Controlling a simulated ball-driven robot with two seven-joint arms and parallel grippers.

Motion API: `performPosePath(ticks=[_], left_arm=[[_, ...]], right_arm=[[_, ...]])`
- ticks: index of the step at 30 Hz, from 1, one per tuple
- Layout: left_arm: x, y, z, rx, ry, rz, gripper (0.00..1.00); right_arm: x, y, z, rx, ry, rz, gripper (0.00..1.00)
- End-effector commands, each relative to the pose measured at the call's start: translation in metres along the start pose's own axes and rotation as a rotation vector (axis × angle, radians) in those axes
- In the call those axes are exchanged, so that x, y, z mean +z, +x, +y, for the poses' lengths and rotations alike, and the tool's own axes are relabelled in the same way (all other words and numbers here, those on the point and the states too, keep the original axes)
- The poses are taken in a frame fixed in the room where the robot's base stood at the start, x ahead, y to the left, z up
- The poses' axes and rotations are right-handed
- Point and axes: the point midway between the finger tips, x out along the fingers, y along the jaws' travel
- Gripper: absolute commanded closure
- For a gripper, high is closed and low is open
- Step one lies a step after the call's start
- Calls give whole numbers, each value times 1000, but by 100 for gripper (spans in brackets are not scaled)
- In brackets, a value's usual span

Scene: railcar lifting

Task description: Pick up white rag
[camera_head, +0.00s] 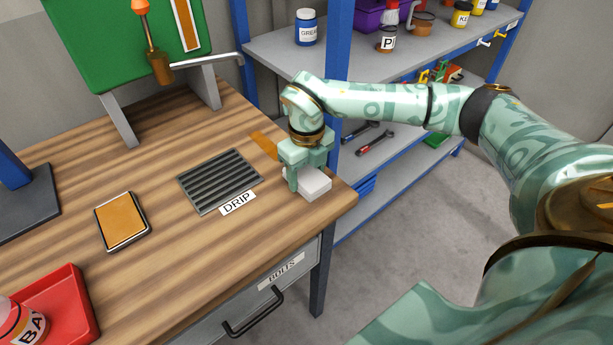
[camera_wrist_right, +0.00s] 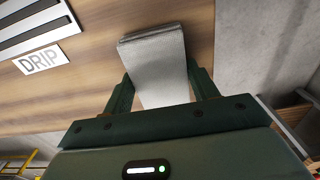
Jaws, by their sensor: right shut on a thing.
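The white rag (camera_head: 315,187) is a small folded white block at the right end of the wooden workbench, to the right of the drip grate. My right gripper (camera_head: 307,176) comes down over it from above and is shut on it. In the right wrist view the rag (camera_wrist_right: 158,65) lies between the two fingers of my right gripper (camera_wrist_right: 160,88), with wood behind it. I cannot tell whether the rag still touches the bench. My left gripper is not in view.
The drip grate (camera_head: 220,181) lies just left of the rag. A notepad-like orange pad (camera_head: 122,221) and a red tray (camera_head: 62,312) are further left on the workbench (camera_head: 180,260). Blue-posted shelves (camera_head: 290,45) stand behind and to the right. A bolts drawer is below the bench edge.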

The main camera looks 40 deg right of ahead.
Motion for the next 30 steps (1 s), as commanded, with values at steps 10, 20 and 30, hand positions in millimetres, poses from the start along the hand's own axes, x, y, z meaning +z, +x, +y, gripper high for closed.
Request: performPosePath(ticks=[10,20,30], left_arm=[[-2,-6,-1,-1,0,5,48],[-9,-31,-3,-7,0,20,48],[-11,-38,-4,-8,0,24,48]], right_arm=[[1,-18,0,0,-1,-4,64],[-41,-94,24,0,-5,-6,64],[-108,-125,63,0,-3,-1,64]])
